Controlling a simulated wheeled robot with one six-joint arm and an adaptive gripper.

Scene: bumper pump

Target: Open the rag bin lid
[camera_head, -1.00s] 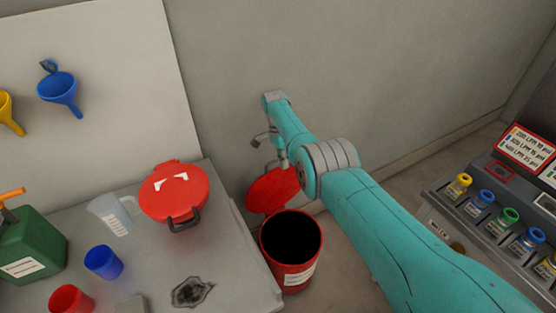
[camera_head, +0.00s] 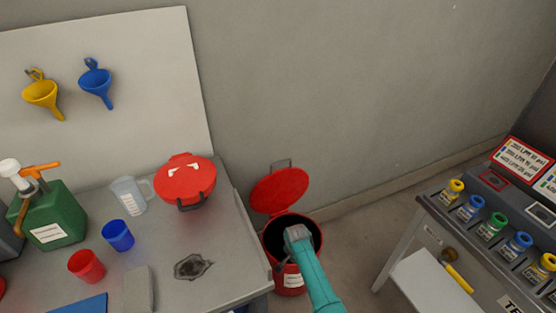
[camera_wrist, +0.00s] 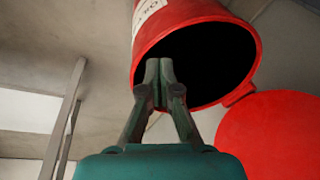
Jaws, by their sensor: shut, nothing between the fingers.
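The rag bin (camera_head: 290,279) is a red can with a white label, on the floor beside the workbench. Its red lid (camera_head: 280,190) stands raised at the back of the can, and the dark mouth is uncovered. A grey loop shows at the lid's top edge. The lid (camera_wrist: 275,138) is to the right, apart from the fingers.
The workbench (camera_head: 230,255) at left holds a red lidded pan (camera_head: 185,182), a jug (camera_head: 130,195), cups and a green pump can (camera_head: 50,215). A rack of coloured bottles (camera_head: 490,225) stands at right. The wall is close behind the bin.

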